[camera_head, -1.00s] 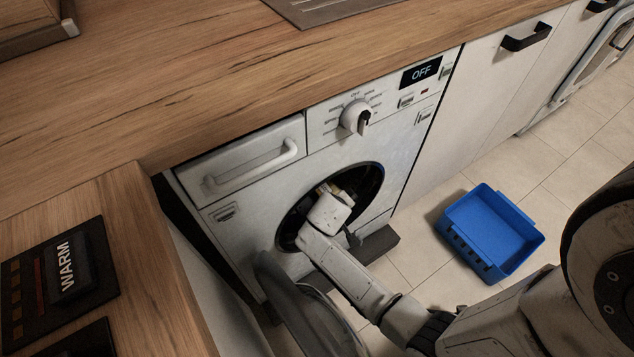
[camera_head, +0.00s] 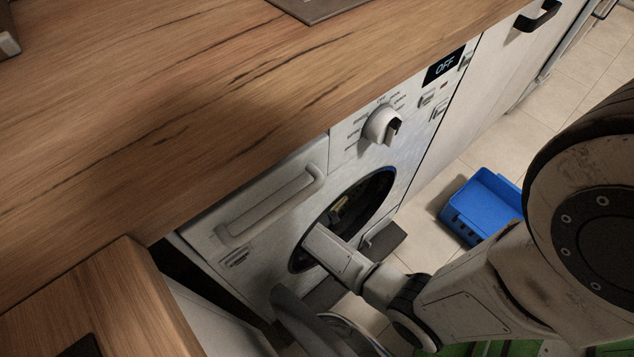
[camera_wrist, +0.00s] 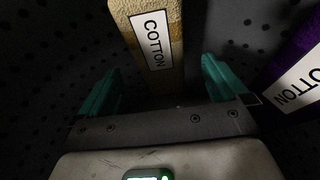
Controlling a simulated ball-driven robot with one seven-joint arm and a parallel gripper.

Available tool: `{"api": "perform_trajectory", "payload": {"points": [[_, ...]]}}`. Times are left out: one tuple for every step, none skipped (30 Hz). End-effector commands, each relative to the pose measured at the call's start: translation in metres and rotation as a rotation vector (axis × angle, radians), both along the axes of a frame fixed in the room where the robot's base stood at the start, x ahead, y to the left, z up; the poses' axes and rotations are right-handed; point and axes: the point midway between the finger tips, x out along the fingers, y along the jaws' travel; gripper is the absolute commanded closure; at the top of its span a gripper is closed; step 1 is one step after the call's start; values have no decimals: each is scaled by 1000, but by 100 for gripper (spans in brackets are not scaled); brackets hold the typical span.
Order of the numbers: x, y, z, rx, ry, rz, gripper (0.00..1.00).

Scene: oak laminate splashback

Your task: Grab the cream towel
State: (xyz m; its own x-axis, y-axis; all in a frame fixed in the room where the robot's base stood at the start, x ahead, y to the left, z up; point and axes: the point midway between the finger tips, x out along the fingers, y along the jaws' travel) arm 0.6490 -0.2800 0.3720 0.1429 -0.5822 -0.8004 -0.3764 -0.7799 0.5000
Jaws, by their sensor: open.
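The cream towel (camera_wrist: 152,75) shows in the wrist view, inside the dark perforated drum, with a white label reading COTTON. It stretches from the top edge down into the space between my gripper's fingers. My gripper (camera_wrist: 160,85) is open, with one teal finger on each side of the towel. I cannot tell whether the fingers touch it. In the head view my arm reaches through the washing machine's round opening (camera_head: 375,188), and the gripper is mostly hidden inside.
A purple cloth (camera_wrist: 290,65) with a COTTON label lies right of the gripper in the drum (camera_wrist: 50,60). The machine's open door (camera_head: 300,318) hangs below left of my arm. A blue basket (camera_head: 482,205) stands on the floor at right. A wooden counter (camera_head: 180,100) overhangs the machine.

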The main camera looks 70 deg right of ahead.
Motion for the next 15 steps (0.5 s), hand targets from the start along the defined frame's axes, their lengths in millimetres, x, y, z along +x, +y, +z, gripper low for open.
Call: {"api": "perform_trajectory", "payload": {"points": [[1,-3,-5,-1,0,-1,0],[1,-4,-7,-1,0,-1,0],[2,-6,-10,-1,0,-1,0],[2,-9,-14,0,0,-2,0],[3,-11,-18,0,0,-2,0],[4,-15,-24,0,0,-2,0],[5,-18,-28,-1,-1,-2,0],[5,-21,-32,0,0,-2,0],[6,-25,-37,0,0,-2,0],[7,-27,-41,-1,0,-1,0],[8,-30,-44,-1,0,-1,0],[8,-33,-47,-1,0,-1,0],[9,-34,-49,-1,0,-1,0],[9,-36,-51,-1,0,0,0],[9,-37,-52,0,-1,1,0]]}}
